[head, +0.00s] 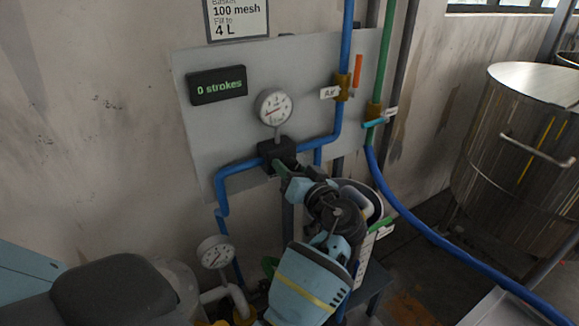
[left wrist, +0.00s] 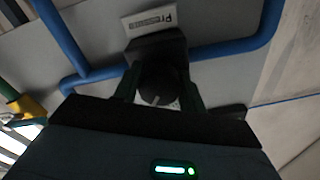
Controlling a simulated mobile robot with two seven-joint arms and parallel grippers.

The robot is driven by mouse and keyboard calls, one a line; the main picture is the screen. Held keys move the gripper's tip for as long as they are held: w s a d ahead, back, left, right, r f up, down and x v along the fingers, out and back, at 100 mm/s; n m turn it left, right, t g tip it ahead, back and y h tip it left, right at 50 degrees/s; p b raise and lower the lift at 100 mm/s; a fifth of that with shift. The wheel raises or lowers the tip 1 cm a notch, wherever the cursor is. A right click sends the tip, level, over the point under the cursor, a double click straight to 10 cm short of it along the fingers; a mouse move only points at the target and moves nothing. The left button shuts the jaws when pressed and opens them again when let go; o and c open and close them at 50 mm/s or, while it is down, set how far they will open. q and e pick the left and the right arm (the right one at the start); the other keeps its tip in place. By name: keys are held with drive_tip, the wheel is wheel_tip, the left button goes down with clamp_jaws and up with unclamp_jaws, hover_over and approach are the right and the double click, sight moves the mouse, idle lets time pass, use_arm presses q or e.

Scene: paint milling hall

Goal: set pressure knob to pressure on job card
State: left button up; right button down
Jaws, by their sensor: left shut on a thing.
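The black pressure regulator (head: 272,150) sits on the blue air pipe on the grey panel, under a white round gauge (head: 273,107). The gauge's red needle points to the lower left; its numbers are too small to read. My left gripper (head: 284,171) is at the regulator's front. In the left wrist view its fingers are shut on the dark round knob (left wrist: 157,82), which has a pale pointer mark. A label (left wrist: 151,20) reading "Pressure" shows upside down there. The job card (head: 238,20) shows "100 mesh" and "Fill to 4 L"; its top is cut off, with no pressure figure visible.
A display (head: 217,86) reads "0 strokes". An orange valve handle (head: 358,71) stands upright beside the "Air" tag (head: 329,93). A second gauge (head: 215,252) is lower left. A blue hose (head: 430,233) runs right, below a steel tank (head: 515,155).

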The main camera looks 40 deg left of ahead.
use_arm(q)
drive_tip(key=m, duration=0.1)
drive_tip(key=m+p, duration=0.1)
drive_tip(key=m, duration=0.1)
drive_tip(key=shift+r, duration=0.25)
drive_tip(key=shift+m+p, duration=0.35)
drive_tip(key=shift+m, duration=0.45)
use_arm(e)
drive_tip(key=shift+w+d+r, duration=0.1)
drive_tip(key=shift+w+r, duration=0.1)
drive_tip(key=shift+r, duration=0.35)
drive_tip(key=shift+w+d+r, duration=0.1)
drive_tip(key=shift+w+r, duration=0.05)
drive_tip(key=shift+r, duration=0.35)
use_arm(q)
drive_tip(key=shift+f, duration=0.1)
drive_tip(key=o, duration=0.8)
drive_tip(key=shift+a, duration=0.1)
drive_tip(key=shift+o, duration=0.9)
drive_tip(key=shift+f, duration=0.1)
use_arm(e)
drive_tip(key=shift+w+a, duration=0.1)
drive_tip(key=shift+w, duration=0.3)
drive_tip(key=shift+s+d, duration=0.1)
drive_tip(key=shift+d, duration=0.1)
